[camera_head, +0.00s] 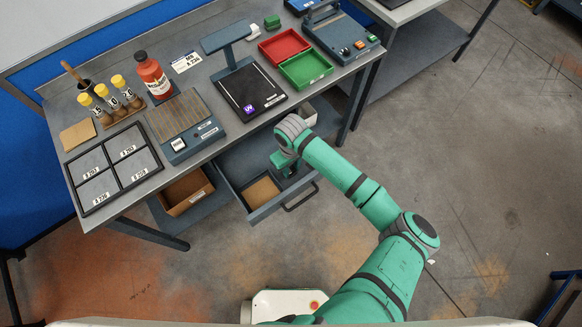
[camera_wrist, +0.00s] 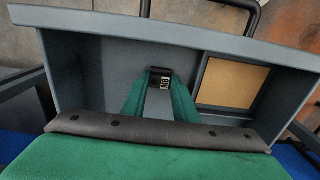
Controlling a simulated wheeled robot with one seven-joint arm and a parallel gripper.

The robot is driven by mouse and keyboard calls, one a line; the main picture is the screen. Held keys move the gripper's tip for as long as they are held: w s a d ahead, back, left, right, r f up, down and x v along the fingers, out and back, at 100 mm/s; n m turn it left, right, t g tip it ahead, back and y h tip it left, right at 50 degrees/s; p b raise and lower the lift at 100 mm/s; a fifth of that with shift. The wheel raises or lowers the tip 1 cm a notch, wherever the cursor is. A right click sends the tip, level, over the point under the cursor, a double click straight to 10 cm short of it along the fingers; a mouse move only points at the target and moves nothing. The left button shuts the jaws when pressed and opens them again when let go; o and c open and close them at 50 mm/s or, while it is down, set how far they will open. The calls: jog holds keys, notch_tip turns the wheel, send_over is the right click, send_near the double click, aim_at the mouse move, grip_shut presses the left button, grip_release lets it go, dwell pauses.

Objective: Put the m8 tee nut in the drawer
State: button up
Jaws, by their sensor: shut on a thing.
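The drawer (camera_head: 268,211) is pulled out under the bench, open at the top, with a handle on its front. It also fills most of the wrist view (camera_wrist: 210,42). My gripper (camera_head: 289,168) is over the open drawer, pointing down. The nut is over the grey part of the drawer, left of a tan pad. I cannot tell whether it touches the drawer floor. In the head view the nut is hidden.
A tan pad (camera_head: 261,192) lies in the drawer. The bench top above holds a dark platform stand (camera_head: 250,90), a red tray (camera_head: 285,47), a green tray (camera_head: 306,69) and a red bottle (camera_head: 152,75). A cardboard box (camera_head: 187,191) is on the lower shelf.

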aim_at(291, 170)
jog(key=o, duration=1.1)
jog(key=shift+o, duration=0.2)
notch_tip(291, 170, up, 12)
